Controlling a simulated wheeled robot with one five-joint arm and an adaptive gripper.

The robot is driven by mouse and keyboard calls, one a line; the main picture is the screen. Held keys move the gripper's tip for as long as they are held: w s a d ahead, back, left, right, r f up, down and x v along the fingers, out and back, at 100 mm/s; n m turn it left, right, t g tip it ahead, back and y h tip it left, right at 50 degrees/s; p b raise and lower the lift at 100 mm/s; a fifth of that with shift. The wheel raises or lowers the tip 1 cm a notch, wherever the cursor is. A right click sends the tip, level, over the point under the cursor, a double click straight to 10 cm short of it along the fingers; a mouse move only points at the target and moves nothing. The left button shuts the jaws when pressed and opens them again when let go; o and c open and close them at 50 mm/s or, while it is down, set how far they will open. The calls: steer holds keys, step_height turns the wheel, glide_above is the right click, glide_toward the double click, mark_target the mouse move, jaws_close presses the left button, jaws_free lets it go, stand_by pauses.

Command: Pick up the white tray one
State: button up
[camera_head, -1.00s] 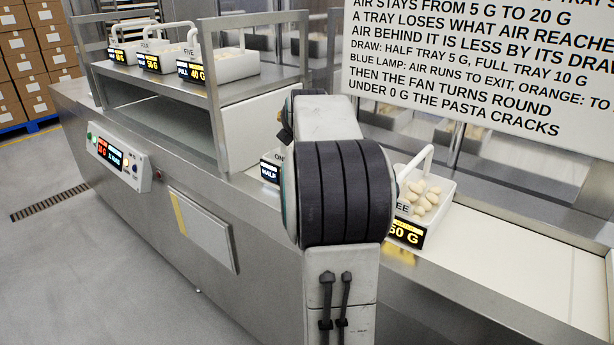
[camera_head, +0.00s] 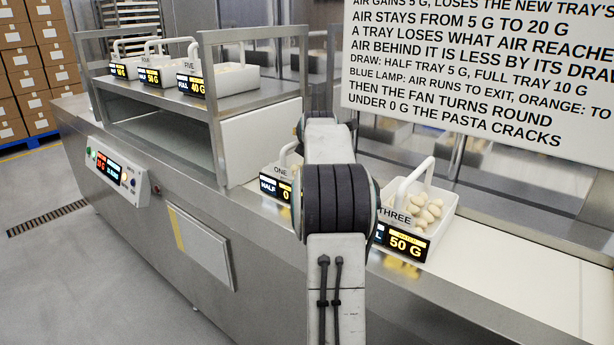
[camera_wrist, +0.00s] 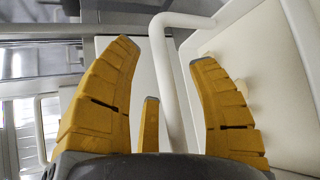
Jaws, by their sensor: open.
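In the head view my gripper is hidden behind my arm. In the wrist view my gripper (camera_wrist: 162,58) is open, with yellow fingers apart. A white handle bar (camera_wrist: 172,95) runs between the fingers in the picture; I cannot tell whether it touches them. A white tray wall (camera_wrist: 225,22) and pale pieces show to the right.
Tray THREE (camera_head: 441,222), full of pasta and labelled 50 G, stands right of my arm on a pale belt (camera_head: 500,268). Several trays sit on the shelf (camera_head: 225,105) at left. A sign (camera_head: 480,75) hangs at upper right. A control box (camera_head: 117,171) juts from the counter front.

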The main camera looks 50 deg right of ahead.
steer(key=shift+w+d+f, duration=0.2)
steer(key=shift+w+d, duration=0.05)
steer(key=shift+d, duration=0.05)
steer(key=shift+c, duration=0.6)
jaws_close()
steer(key=shift+r, duration=0.15)
